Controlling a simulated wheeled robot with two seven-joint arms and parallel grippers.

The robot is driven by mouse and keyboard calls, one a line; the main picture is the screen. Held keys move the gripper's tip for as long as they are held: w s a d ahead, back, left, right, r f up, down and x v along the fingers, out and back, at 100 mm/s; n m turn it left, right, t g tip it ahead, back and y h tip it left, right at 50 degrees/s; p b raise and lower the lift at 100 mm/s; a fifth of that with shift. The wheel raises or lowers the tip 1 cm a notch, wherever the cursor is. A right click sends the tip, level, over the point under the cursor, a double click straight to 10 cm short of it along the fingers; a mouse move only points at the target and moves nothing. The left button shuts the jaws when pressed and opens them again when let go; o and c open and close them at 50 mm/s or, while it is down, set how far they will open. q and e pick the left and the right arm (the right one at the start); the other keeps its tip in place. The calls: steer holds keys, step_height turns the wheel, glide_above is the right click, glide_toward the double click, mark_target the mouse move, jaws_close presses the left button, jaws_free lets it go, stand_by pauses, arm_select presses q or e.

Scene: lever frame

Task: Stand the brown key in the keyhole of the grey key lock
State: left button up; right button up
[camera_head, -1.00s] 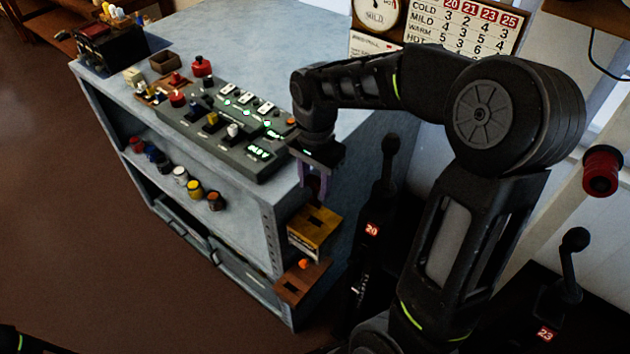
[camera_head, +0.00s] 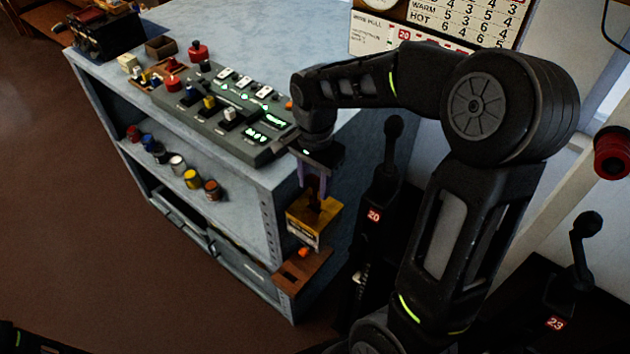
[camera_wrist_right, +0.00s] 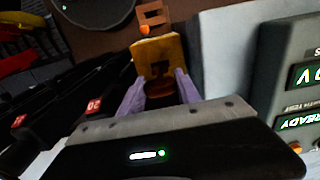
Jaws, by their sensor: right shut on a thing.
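My right gripper (camera_head: 312,190) points down with its pale purple fingers over a yellow-brown box on the right end of the cabinet. In the right wrist view, my right gripper (camera_wrist_right: 161,92) is shut on the brown key (camera_wrist_right: 188,90). The key is dark and partly hidden by the fingers. The yellow-brown box (camera_wrist_right: 150,48) has a dark slot in its top, close to the key. I cannot tell whether the key touches the box. I cannot pick out a grey key lock with certainty. My left gripper is not in view.
A brown wooden ledge (camera_head: 305,270) with an orange knob is below the box. A grey control panel (camera_head: 225,115) with lit displays stands on the cabinet top (camera_head: 290,40). Black levers (camera_head: 390,150) stand close on the right. Several coloured pots line the shelf.

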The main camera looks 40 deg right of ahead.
mark_target(315, 199)
steer(key=shift+f, duration=0.2)
steer(key=shift+f+b, duration=2.4)
steer(key=shift+f, duration=0.5)
steer(key=o, duration=1.4)
steer(key=shift+c, duration=0.2)
steer(key=shift+r, duration=0.15)
step_height(315, 199, up, 7)
steer(key=p, duration=0.5)
